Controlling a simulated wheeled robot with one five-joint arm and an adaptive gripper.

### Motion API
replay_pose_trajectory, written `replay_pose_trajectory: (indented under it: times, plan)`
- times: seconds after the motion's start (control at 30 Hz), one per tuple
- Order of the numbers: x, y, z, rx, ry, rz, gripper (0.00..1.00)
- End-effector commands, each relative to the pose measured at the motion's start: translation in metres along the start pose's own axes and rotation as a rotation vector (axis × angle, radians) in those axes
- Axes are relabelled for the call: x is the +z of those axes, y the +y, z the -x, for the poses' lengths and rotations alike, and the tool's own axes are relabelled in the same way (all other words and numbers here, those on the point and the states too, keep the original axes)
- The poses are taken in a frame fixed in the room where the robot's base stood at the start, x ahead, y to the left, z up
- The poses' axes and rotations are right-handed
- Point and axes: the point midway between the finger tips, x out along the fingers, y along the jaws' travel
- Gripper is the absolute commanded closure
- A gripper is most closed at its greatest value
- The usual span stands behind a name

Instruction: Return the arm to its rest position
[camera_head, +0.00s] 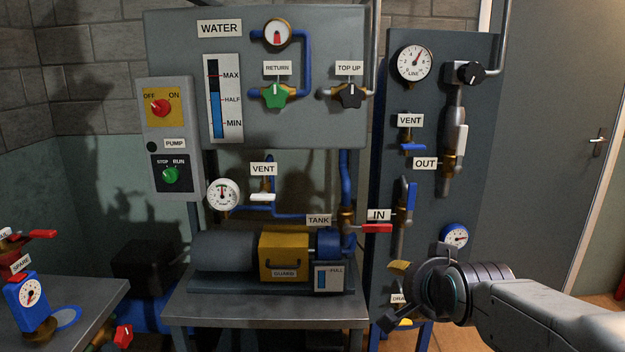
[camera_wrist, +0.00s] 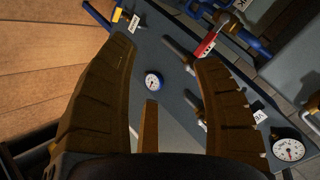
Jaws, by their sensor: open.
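My gripper (camera_head: 412,292) is at the lower right in the head view, at the end of my grey arm that reaches in from the right edge. It is in front of the lower part of the grey valve panel (camera_head: 477,125), near the blue-rimmed gauge (camera_head: 455,236) and the drain label (camera_head: 399,299), which it partly hides. In the wrist view my gripper (camera_wrist: 170,95) shows two fingers standing wide apart, with nothing between them. The blue-rimmed gauge (camera_wrist: 153,81) shows beyond the gap, apart from the fingers.
A pump bench (camera_head: 265,311) stands left. A side table (camera_head: 75,301) with a blue gauge is at far left. A grey door (camera_head: 560,130) is at right.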

Motion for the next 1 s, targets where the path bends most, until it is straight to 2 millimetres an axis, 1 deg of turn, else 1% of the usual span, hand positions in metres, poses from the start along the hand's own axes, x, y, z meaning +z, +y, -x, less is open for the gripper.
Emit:
replay_pose_trajectory:
  times: [0.03, 0.1, 0.17, 0.3, 0.4, 0.5, 0.6, 0.73, 0.83, 1.0]
  plan:
    - [-0.004, -0.004, 0.028, 0.03, -0.033, 0.059, 0.39]
    - [0.004, 0.003, 0.052, 0.074, -0.088, 0.148, 0.39]
    - [0.011, 0.01, 0.073, 0.108, -0.139, 0.223, 0.39]
    - [0.028, 0.026, 0.122, 0.171, -0.264, 0.394, 0.39]
    - [0.039, 0.037, 0.154, 0.201, -0.351, 0.501, 0.39]
    - [0.049, 0.048, 0.181, 0.221, -0.431, 0.591, 0.39]
    - [0.058, 0.056, 0.202, 0.23, -0.495, 0.662, 0.39]
    - [0.065, 0.063, 0.22, 0.236, -0.554, 0.723, 0.39]
    - [0.069, 0.067, 0.227, 0.237, -0.579, 0.749, 0.39]
    - [0.072, 0.07, 0.23, 0.237, -0.594, 0.763, 0.39]
